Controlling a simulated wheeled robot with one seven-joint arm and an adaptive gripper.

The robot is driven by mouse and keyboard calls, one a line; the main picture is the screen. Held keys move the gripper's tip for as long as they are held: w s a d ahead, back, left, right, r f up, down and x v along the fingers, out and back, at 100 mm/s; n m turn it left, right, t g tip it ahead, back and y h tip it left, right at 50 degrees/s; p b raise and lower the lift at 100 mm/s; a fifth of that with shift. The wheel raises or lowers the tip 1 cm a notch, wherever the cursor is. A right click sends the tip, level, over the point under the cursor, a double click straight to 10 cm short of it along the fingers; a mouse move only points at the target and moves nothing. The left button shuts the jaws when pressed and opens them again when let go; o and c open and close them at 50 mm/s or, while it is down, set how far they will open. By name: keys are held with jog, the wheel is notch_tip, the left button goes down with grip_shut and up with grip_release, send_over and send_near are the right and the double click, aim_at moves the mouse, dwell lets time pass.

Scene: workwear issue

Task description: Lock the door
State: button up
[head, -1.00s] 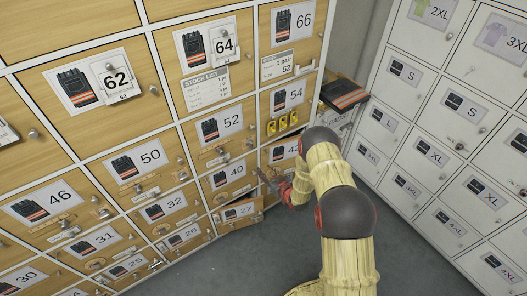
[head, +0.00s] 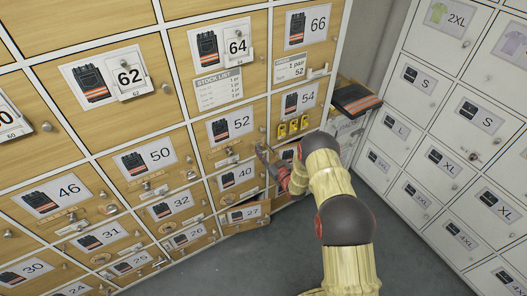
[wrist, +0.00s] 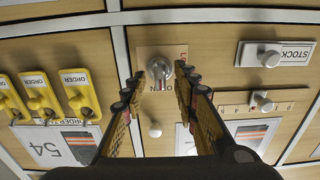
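My gripper (head: 266,152) is at the lower right corner of the wooden door marked 52 (head: 247,106). In the wrist view my gripper (wrist: 160,76) is open, with one finger on each side of a round metal lock knob (wrist: 159,68). The knob has a red mark and sits on a lettered plate (wrist: 150,53); the lettering is partly hidden. I cannot tell whether a fingertip touches the knob. A smaller pale knob (wrist: 155,129) is beside it, between the fingers. In the head view my gripper hides the lock knob.
Door 27 (head: 245,214) stands ajar below. A dark folded garment with an orange stripe (head: 356,98) lies right of door 54. White lockers line the right. Grey floor (head: 240,265) is clear.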

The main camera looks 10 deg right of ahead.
jog(key=shift+c, duration=1.2)
grip_shut()
